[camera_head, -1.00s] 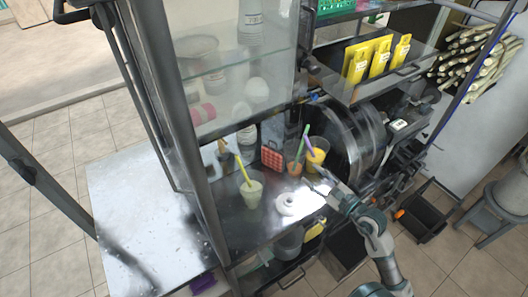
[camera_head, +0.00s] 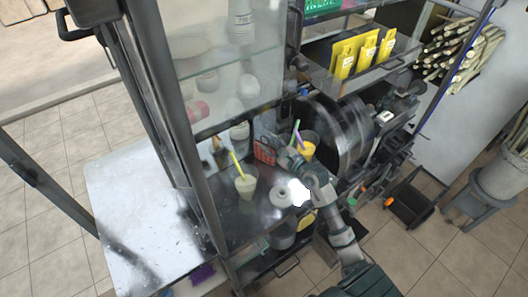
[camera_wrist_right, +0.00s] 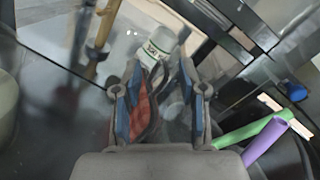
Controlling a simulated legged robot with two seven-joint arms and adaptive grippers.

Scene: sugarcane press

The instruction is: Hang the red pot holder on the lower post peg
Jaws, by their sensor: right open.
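The red pot holder (camera_head: 265,151) stands roughly upright at the back of the metal counter in the head view. My right gripper (camera_head: 284,155) is just to the right of it, fingers pointing at it. In the right wrist view, my right gripper (camera_wrist_right: 160,105) is open, and the pot holder (camera_wrist_right: 142,108) shows between its fingers, close to the left one. I cannot tell whether a finger touches it. A post peg cannot be made out clearly. My left gripper is not in view.
A cup of orange juice (camera_head: 309,142) with straws stands right beside my right gripper. A cup with a yellow straw (camera_head: 246,187) and a white round object (camera_head: 282,194) are in front. A white-labelled bottle (camera_wrist_right: 157,45) is behind the pot holder. The left counter (camera_head: 135,205) is clear.

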